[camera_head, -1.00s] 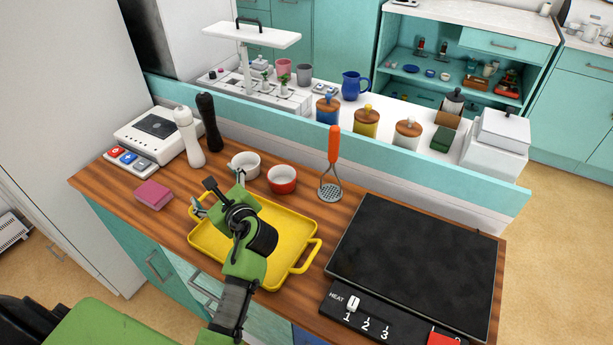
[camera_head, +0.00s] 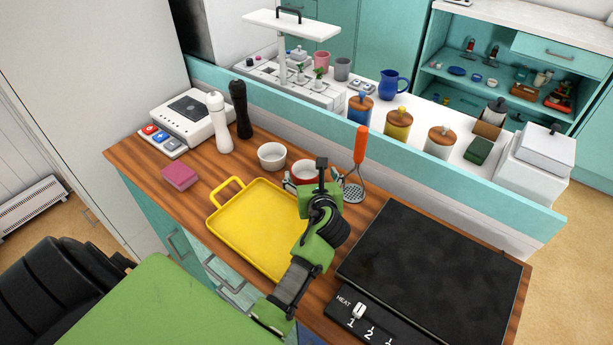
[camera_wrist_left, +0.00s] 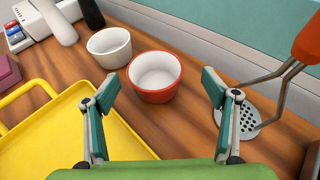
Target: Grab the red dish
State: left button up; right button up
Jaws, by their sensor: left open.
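The red dish (camera_wrist_left: 154,98), a small round bowl, red outside and white inside, stands on the wooden counter. In the head view the red dish (camera_head: 303,170) is partly hidden behind my left gripper (camera_head: 317,186). In the left wrist view my left gripper (camera_wrist_left: 164,112) is open and empty. Its two fingers point toward the dish, which shows upright between and beyond them, nearer the left finger. I cannot tell whether a finger touches it. My right gripper is not in view.
A white dish (camera_head: 271,156) stands just left of the red one. A masher with an orange handle (camera_head: 360,146) is close on the right. A yellow tray (camera_head: 226,222) lies in front, under my left arm. A black hob (camera_head: 430,270) is at the right, and a low teal wall (camera_head: 420,165) runs behind.

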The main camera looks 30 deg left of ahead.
aim_at(304, 166)
pick_arm(q)
jog(key=x, duration=0.3)
jog(key=f+x, duration=0.1)
jog(key=x, duration=0.1)
jog(key=shift+s+a, duration=0.25)
jog(key=shift+s, duration=0.05)
jog(key=shift+r, duration=0.1)
jog(key=shift+c, duration=0.3)
jog(key=c, duration=1.2)
jog(key=shift+r, duration=0.1)
